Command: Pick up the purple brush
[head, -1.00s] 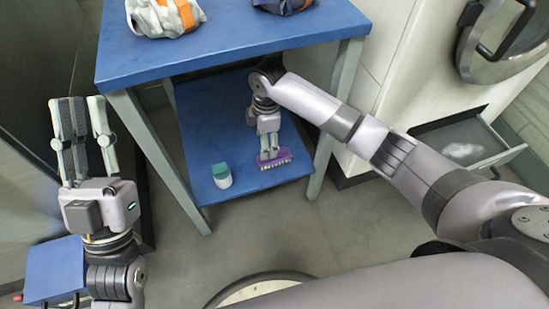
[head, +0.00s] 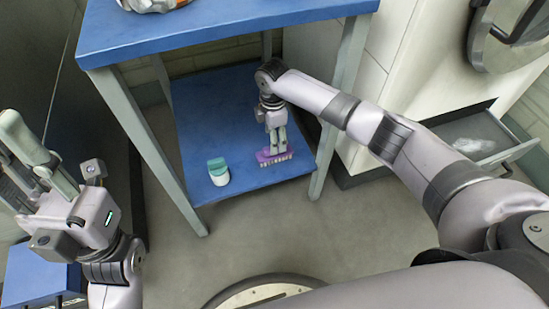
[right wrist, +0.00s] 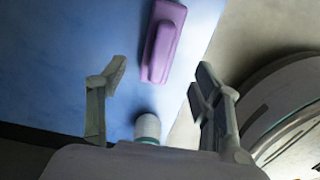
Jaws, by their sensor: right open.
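The purple brush (head: 274,158) lies on the blue lower shelf (head: 235,110) near its front right. In the head view my right gripper (head: 277,146) points down right over the brush and partly overlaps it. The brush also shows in the right wrist view (right wrist: 163,42), a long purple block ahead of the open fingers (right wrist: 157,85). Its near end lies roughly in line with the gap between the fingertips. The fingers do not hold it. My left gripper (head: 30,165) is raised at the left, its fingers apart and empty.
A white and teal container (head: 218,172) stands on the shelf left of the brush. The blue upper tabletop (head: 215,28) overhangs the shelf, with a grey leg (head: 340,90) at the right. An open drawer (head: 480,135) is further right.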

